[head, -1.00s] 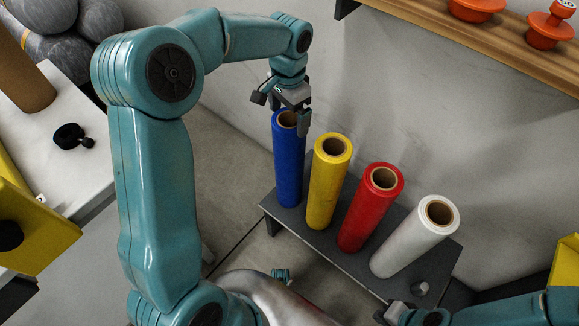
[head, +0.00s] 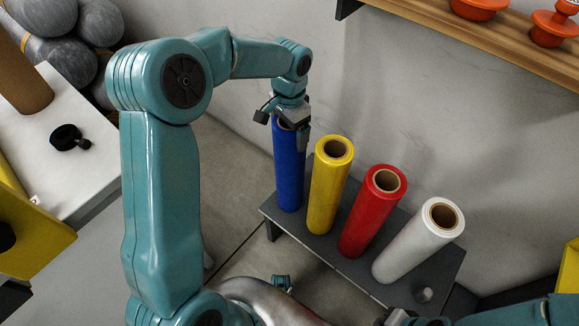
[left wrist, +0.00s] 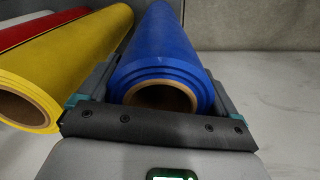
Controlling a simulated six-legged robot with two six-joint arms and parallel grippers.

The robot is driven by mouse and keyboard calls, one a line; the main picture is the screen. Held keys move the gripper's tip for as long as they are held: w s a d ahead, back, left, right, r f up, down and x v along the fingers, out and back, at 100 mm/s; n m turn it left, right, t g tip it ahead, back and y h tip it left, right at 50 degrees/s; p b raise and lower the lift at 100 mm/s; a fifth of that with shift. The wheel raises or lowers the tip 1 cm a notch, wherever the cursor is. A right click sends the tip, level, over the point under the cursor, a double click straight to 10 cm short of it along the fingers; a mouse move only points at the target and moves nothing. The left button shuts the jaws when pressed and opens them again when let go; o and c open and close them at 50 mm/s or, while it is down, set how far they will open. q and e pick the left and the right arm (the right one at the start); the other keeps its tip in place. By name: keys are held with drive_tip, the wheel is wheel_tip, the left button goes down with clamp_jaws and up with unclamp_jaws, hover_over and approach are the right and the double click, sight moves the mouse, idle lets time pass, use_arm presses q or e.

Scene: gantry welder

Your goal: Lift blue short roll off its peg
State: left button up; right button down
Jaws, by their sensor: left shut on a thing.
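The blue roll (head: 289,175) stands upright at the left end of a dark rack (head: 330,248). My left gripper (head: 290,130) comes from above and is shut on the roll's top end, hiding most of its core. In the left wrist view the blue roll (left wrist: 165,60) lies between the two fingers, with its open cardboard core facing the camera. Its peg is not visible. Part of my right gripper (head: 400,318) shows at the bottom edge; its jaws cannot be made out.
Yellow (head: 328,190), red (head: 370,215) and white (head: 418,243) rolls stand to the right on the same rack; the yellow one is close to the blue. A wall is behind. A wooden shelf (head: 470,45) with orange items is upper right.

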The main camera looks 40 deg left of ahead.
use_arm(q)
drive_tip(key=shift+w+r, duration=0.15)
drive_tip(key=shift+r, duration=0.1)
wheel_tip(320, 180, up, 20)
drive_tip(key=p, duration=0.6)
drive_tip(key=shift+f, duration=0.15)
